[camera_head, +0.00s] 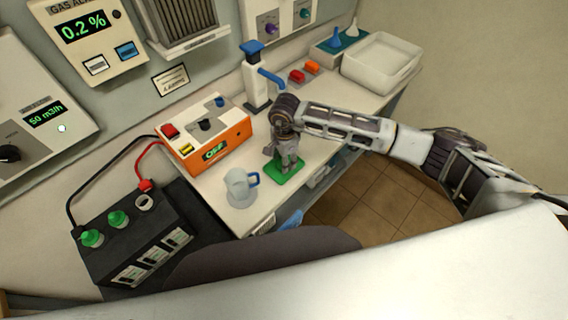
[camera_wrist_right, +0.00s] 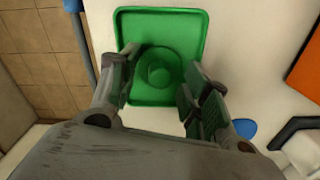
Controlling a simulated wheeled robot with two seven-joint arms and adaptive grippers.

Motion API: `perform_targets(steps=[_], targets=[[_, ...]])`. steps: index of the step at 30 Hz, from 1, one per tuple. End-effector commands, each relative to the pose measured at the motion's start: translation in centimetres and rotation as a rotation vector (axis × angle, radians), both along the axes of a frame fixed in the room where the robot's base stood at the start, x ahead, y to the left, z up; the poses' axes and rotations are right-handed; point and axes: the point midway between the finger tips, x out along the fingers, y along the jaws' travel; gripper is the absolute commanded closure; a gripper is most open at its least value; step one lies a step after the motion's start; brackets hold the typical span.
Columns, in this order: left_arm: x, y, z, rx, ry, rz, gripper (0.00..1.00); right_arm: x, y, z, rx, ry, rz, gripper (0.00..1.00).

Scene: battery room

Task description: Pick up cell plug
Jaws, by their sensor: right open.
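A green cell plug (camera_wrist_right: 160,72) lies in a green tray (camera_wrist_right: 192,22) in the right wrist view. In the head view the tray (camera_head: 290,177) is on the bench, and my gripper hides the plug. My right gripper (camera_head: 285,166) points down over the tray. In the wrist view its open fingers (camera_wrist_right: 160,92) are on either side of the plug, with gaps; I cannot tell their exact height. Two more green plugs (camera_head: 91,238) (camera_head: 118,218) sit on the black battery (camera_head: 130,245), beside an open ringed hole (camera_head: 144,202). My left gripper is not in view.
A clear jug (camera_head: 239,188) with a blue handle stands left of the tray. An orange charger (camera_head: 205,140) is behind it, with red and black leads to the battery. A blue-topped pump bottle (camera_head: 257,80) and a white basin (camera_head: 381,62) stand farther back.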

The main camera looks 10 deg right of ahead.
Motion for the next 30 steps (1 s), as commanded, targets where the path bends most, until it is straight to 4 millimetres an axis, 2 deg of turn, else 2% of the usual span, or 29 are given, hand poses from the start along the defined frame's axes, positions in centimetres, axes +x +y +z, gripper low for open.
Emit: perform_targets(steps=[7,16,30], targets=[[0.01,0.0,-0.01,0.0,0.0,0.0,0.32,0.01,0.0,0.02,0.0,0.0,0.0,0.54],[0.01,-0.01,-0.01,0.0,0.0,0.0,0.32,0.01,-0.01,0.03,0.0,0.0,0.0,0.93],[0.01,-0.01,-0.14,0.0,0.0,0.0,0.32,0.09,0.0,0.5,0.0,-0.002,0.0,0.94]])
